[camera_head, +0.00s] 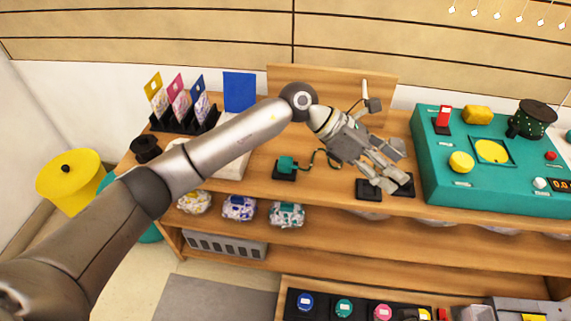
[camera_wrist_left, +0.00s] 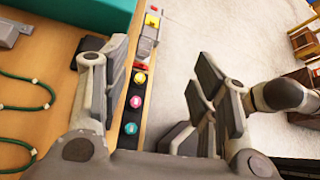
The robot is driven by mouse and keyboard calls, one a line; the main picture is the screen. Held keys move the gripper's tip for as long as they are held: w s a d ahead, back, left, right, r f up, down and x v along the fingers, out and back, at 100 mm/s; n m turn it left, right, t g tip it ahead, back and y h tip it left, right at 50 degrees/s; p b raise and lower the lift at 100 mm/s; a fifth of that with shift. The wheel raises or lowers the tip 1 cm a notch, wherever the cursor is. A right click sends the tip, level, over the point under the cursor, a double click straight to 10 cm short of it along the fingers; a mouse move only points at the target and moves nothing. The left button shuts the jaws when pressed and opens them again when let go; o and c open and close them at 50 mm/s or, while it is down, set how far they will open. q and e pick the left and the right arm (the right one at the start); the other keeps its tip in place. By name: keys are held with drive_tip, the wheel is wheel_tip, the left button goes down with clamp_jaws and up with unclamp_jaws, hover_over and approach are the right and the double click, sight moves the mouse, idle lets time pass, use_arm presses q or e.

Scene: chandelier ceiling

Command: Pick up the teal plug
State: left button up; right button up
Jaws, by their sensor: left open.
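The teal plug (camera_head: 287,164) sits on a small black base on the wooden shelf top, left of my left gripper, with a green cord running from it toward the right. My left gripper (camera_head: 391,166) is open and empty, above the shelf's front part, to the right of the plug and apart from it. In the left wrist view the open fingers (camera_wrist_left: 160,72) point past the shelf edge toward the floor. Green cord (camera_wrist_left: 28,106) shows at the left there; I cannot make out the teal plug in that view. My right gripper is not in view.
A teal console (camera_head: 432,170) with a red switch and yellow parts stands to the right. A black card rack (camera_head: 185,125) and blue panel (camera_head: 239,92) stand left. Black pads (camera_head: 369,190) lie under the gripper. A lower black strip (camera_head: 320,304) holds coloured discs.

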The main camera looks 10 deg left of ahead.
use_arm(q)
drive_tip(key=w+a+f+m+y, duration=0.1)
drive_tip(key=w+a+f+y, duration=0.2)
drive_tip(key=w+a+y, duration=0.35)
wheel_tip(320, 180, up, 3)
drive_tip(key=t+y, duration=0.2)
drive_tip(key=y, duration=0.3)
hover_over(285, 160)
drive_tip(key=f, duration=0.5)
drive_tip(key=shift+w+d+f+b, duration=0.1)
drive_tip(key=shift+w+f+b, duration=0.15)
drive_tip(key=shift+w+b, duration=0.15)
drive_tip(key=f, duration=0.5)
drive_tip(key=shift+s+f+b, duration=0.1)
drive_tip(key=shift+s+b, duration=0.3)
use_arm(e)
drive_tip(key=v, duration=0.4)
use_arm(q)
drive_tip(key=c, duration=1)
